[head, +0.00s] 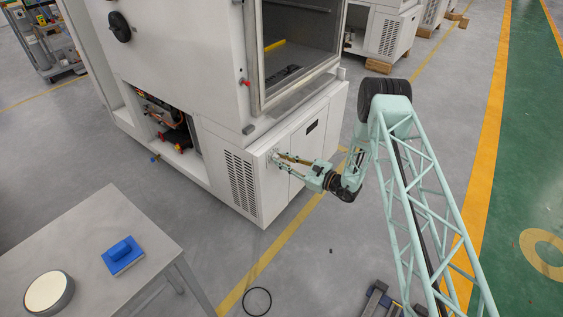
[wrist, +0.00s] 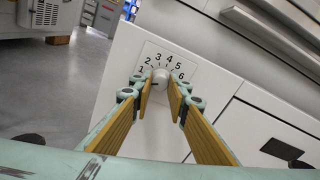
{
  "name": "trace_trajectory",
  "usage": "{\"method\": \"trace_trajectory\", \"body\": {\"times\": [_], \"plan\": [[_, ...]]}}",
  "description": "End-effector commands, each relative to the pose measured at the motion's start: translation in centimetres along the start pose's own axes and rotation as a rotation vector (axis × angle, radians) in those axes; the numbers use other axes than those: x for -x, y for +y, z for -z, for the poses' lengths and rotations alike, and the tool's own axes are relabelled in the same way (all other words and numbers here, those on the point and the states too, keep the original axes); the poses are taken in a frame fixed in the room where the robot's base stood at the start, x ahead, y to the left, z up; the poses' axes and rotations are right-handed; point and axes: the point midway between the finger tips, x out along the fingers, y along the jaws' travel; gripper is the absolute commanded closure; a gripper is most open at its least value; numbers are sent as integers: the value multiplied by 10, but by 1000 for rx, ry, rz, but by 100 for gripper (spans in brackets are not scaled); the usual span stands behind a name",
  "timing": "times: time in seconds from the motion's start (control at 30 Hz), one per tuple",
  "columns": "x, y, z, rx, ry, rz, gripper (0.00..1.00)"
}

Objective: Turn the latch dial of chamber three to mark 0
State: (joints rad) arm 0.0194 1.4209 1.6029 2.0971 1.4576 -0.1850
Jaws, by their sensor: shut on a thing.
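The latch dial (wrist: 160,77) is a small white knob on a white square scale plate on the chamber's lower front panel. The printed marks 1 to 6 show around it in the wrist view; mark 0 cannot be made out. A short dark line on the knob seems to point left, but fingers crowd that side. My gripper (wrist: 160,86) has its two wood-coloured fingers shut on the dial, one on each side. In the head view my gripper (head: 276,157) reaches the white chamber cabinet (head: 215,110) from the right, and the dial is hardly visible.
A grey table (head: 95,225) at the lower left carries a blue block (head: 122,255) and a round pale-topped dish (head: 49,292). A black ring (head: 257,301) lies on the floor. An open bay with parts (head: 168,125) is left of the vent. Floor right of the cabinet is mostly clear.

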Motion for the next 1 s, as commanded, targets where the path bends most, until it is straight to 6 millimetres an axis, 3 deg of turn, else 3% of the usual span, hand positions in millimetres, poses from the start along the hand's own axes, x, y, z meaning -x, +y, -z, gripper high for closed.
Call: {"method": "trace_trajectory", "body": {"times": [0.73,0.77,0.8,0.9,1.0], "plan": [[0,0,0,96,4,4,95],[0,0,0,96,4,4,82],[0,0,0,96,4,4,78],[0,0,0,95,4,4,70],[0,0,0,95,4,4,70]]}}
